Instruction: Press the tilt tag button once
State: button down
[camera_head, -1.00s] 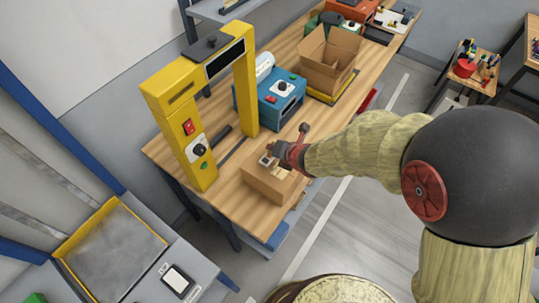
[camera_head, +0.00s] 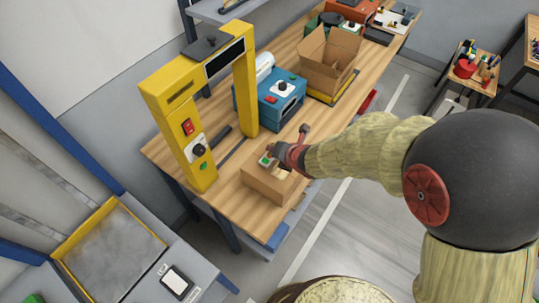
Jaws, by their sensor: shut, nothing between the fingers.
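A closed cardboard box (camera_head: 262,186) lies on the wooden workbench by the yellow arch. A small tag with a green patch (camera_head: 265,160) sits on top of it, partly covered by my gripper. My gripper (camera_head: 272,152) is shut and empty, with its fingertips right at the tag. I cannot tell whether the tips touch it. The tag's button is too small and too hidden to make out.
The yellow arch (camera_head: 180,118) with a red switch and a dial stands left of the box. A blue machine (camera_head: 277,101) and an open carton (camera_head: 318,72) stand farther back. The bench's front edge (camera_head: 295,207) is close to the box.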

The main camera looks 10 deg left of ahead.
jog(key=shift+f, duration=0.15)
dwell(0.4)
jog(key=shift+r+p, duration=0.4)
jog(key=shift+r, duration=0.45)
notch_tip(320, 180, up, 5)
jog(key=p, duration=0.3)
jog(key=shift+p, duration=0.35)
dwell(0.5)
